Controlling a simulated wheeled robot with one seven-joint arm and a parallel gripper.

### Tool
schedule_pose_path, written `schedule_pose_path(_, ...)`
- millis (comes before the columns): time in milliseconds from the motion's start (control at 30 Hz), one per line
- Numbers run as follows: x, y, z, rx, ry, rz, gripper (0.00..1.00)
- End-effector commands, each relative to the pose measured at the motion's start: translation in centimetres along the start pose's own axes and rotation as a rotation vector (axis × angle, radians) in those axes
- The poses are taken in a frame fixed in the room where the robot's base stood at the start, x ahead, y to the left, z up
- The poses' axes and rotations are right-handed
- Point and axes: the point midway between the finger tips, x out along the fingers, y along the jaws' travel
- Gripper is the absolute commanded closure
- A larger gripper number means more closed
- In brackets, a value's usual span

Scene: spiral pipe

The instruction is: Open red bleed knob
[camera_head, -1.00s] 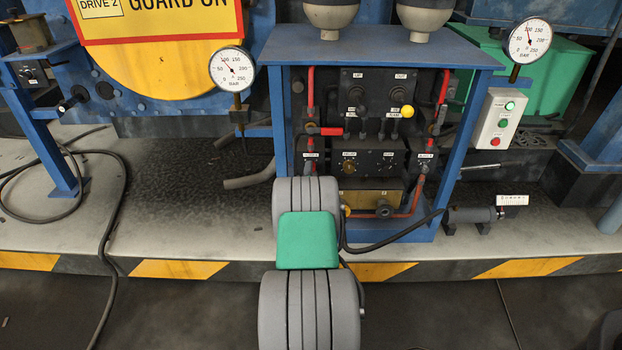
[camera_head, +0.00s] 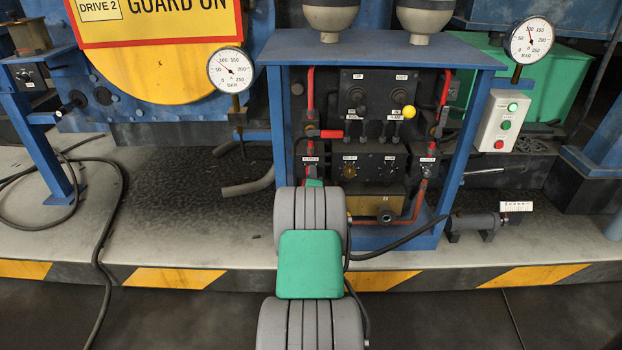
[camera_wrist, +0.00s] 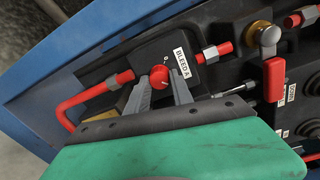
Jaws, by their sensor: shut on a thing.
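The red bleed knob (camera_wrist: 159,78) sits on a dark block with a white "BLEED A" label (camera_wrist: 182,63) in the wrist view. My gripper (camera_wrist: 162,86) has its two grey fingers on either side of the knob, shut on it. The green gripper body fills the lower part of that view. In the head view only a bit of my gripper (camera_head: 314,183) shows above my grey arm, just below the left block (camera_head: 311,160); the knob itself is hidden or too small to tell there.
A red pipe (camera_wrist: 90,97) runs close left of the knob, and a red-handled lever (camera_wrist: 273,80) stands to the right. A blue frame (camera_head: 460,150) encloses the panel.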

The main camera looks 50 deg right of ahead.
Motion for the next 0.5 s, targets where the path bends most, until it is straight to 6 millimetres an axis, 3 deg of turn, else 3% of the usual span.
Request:
schedule_pose_path(367,0.02,-0.08,-0.08,0.005,0.001,-0.001,1.00)
schedule_pose_path(400,0.02,-0.08,-0.08,0.005,0.001,-0.001,0.71)
schedule_pose_path(500,0.02,-0.07,-0.06,0.005,0.001,-0.001,0.63)
